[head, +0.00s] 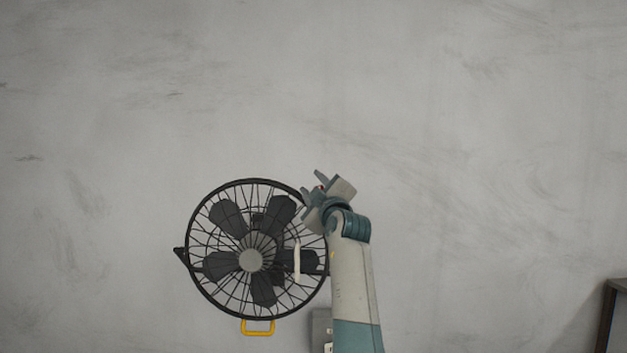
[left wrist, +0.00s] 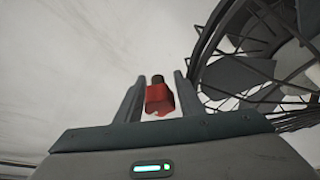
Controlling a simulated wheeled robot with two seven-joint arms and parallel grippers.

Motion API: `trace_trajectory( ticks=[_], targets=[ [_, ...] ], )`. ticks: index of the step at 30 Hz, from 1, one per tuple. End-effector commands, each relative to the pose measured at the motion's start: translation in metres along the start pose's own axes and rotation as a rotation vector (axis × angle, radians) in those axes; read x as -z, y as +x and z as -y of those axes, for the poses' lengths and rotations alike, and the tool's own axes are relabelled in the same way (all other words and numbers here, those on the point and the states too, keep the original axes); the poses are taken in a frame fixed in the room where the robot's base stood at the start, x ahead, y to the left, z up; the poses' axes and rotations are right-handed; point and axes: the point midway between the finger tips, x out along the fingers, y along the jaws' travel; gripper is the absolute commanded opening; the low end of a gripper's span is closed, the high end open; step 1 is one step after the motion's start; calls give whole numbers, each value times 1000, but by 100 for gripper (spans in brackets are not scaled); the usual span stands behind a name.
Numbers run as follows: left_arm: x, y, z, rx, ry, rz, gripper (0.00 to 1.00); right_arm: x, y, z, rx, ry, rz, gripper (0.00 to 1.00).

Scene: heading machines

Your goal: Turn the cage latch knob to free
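The red latch knob (left wrist: 159,98) shows in the left wrist view, with a dark stem behind it. It lies between the two fingers of my left gripper (left wrist: 159,92), with narrow gaps at its sides. Contact is hard to judge. In the head view my left gripper (head: 312,184) is at the upper right rim of the black fan cage (head: 222,187), its fingers spread apart. A tiny red spot (head: 321,187), likely the knob, shows there; the rest is hidden by the gripper. The cage rim also fills the right of the left wrist view (left wrist: 212,38). My right gripper is out of view.
A white handle (head: 297,262) stands on the cage front, and a yellow handle (head: 258,327) is below it. A grey box (head: 321,328) is partly behind my arm. A dark furniture edge (head: 608,315) is at lower right. The grey wall is otherwise bare.

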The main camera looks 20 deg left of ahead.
Motion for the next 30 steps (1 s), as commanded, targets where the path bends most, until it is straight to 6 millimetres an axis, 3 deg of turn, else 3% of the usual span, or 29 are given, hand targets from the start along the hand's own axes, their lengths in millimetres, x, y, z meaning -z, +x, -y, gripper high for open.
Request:
trace_trajectory(
  ticks=[10, 14, 15, 30],
  targets=[
    [0, 2, 0, -1, 0, 0, 35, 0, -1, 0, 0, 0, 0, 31],
    [0, 2, 0, -1, 0, 0, 6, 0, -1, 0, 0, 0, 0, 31],
    [0, 2, 0, -1, 0, 0, 4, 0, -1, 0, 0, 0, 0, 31],
    [-1, 2, 0, -33, 75, 0, 4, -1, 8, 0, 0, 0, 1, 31]
  ],
)
